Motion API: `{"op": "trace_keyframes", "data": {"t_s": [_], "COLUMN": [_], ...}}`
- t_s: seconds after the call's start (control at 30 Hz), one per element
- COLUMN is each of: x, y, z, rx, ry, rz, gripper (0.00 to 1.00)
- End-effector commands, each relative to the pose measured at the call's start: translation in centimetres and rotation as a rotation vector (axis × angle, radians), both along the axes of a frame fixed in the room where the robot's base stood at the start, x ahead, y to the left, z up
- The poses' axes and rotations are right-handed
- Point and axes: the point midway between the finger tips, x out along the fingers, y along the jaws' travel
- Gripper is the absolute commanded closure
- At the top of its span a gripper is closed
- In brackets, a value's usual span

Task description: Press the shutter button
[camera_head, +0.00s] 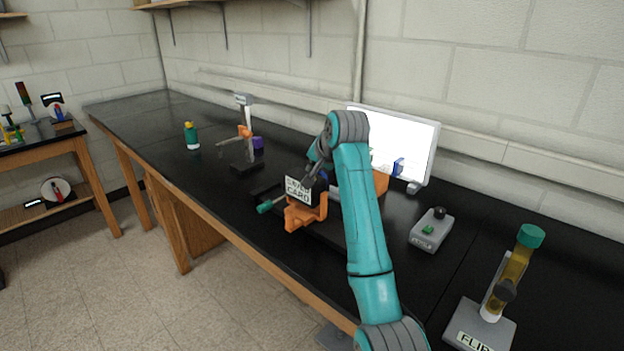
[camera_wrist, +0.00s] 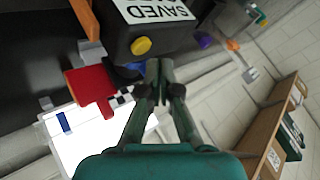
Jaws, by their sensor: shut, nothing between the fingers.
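A black box-shaped device (camera_head: 314,192) with a white "CARD" label sits in an orange holder (camera_head: 300,216) on the black bench. In the wrist view the black device (camera_wrist: 120,42) shows upside down with its "SAVED" label and a round yellow button (camera_wrist: 141,46) on the face toward me. I cannot tell for certain that this is the shutter button. My gripper (camera_wrist: 158,68) is shut and empty, its fingertips close to the yellow button, apparently just short of it. In the head view my gripper (camera_head: 322,168) is small and partly hidden beside the device.
A red block (camera_wrist: 90,84) and a lit white screen (camera_wrist: 85,138) are close by in the wrist view. A grey box (camera_head: 431,232) with a green button and black knob stands right of my arm. A stand (camera_head: 246,135) and green bottle (camera_head: 191,136) are to the left.

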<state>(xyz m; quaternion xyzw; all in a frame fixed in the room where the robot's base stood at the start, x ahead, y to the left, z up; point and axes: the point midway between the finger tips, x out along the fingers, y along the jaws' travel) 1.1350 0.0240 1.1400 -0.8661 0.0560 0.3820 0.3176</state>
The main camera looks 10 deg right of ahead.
Motion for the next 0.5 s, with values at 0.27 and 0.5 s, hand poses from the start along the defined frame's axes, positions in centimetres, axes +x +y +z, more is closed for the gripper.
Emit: {"op": "trace_keyframes", "data": {"t_s": [0.27,0.5], "x": [0.0,0.0], "y": [0.0,0.0], "z": [2.1,4.1], "rx": [0.0,0.0], "ry": [-0.001,-0.001], "rz": [0.0,0.0], "gripper": [1.0,1.0]}}
